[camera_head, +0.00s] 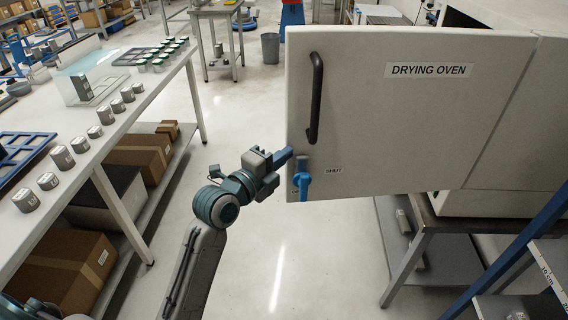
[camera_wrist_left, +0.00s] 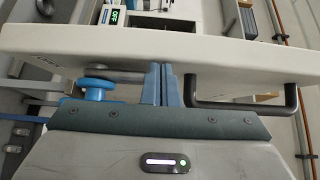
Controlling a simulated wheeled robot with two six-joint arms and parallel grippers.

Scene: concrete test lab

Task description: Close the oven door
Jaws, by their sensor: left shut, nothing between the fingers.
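The oven door (camera_head: 420,120) is a large white panel labelled "DRYING OVEN". It stands swung out from the oven body (camera_head: 530,120), its outer face towards the head camera. A black bar handle (camera_head: 316,98) is near its left edge, with a blue latch (camera_head: 303,180) below. My left gripper (camera_head: 287,156) is shut and empty at the door's left edge, between handle and latch heights. In the left wrist view its blue fingers (camera_wrist_left: 162,85) are close to the door panel (camera_wrist_left: 200,52), between the black handle (camera_wrist_left: 245,104) and the blue latch knob (camera_wrist_left: 97,88). I cannot tell whether they touch it.
A white workbench (camera_head: 105,150) with several small grey items runs along the left, with cardboard boxes (camera_head: 70,265) on its lower shelf. The oven's metal stand (camera_head: 430,230) is under the door at right. A grey bin (camera_head: 270,48) stands behind. The floor (camera_head: 290,240) between is clear.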

